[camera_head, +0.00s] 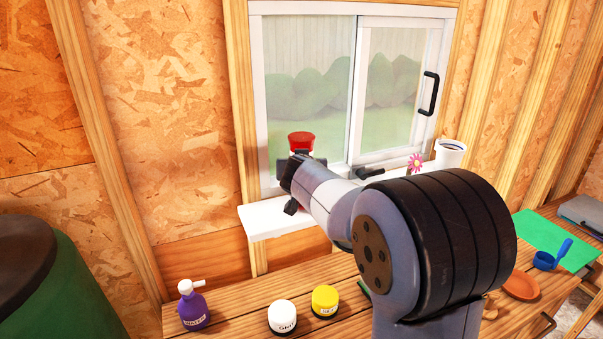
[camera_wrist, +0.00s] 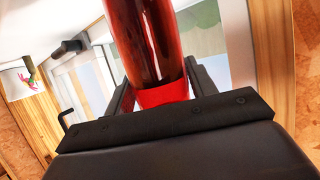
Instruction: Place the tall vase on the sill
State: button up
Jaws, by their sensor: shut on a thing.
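The tall vase (camera_head: 301,140) is red and glossy. In the head view only its upper part shows above my gripper (camera_head: 293,177), in front of the window's left pane. In the wrist view the vase (camera_wrist: 148,40) stands between the two dark fingers of my gripper (camera_wrist: 160,92), which is shut on it. The white sill (camera_head: 262,222) runs below the window, and my gripper is over its left part. My arm hides much of the sill. I cannot tell whether the vase's base touches the sill.
A pink flower (camera_head: 415,162) and a white pot (camera_head: 450,153) are at the sill's right. On the wooden bench below are a purple pump bottle (camera_head: 193,308), a white jar (camera_head: 282,318) and a yellow jar (camera_head: 325,301). The sill's left end looks bare.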

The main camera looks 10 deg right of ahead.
jog(key=shift+f, duration=0.3)
jog(key=shift+f, duration=0.15)
jog(key=o, duration=1.4)
jog(key=b+v, duration=0.3)
jog(key=v, duration=0.9)
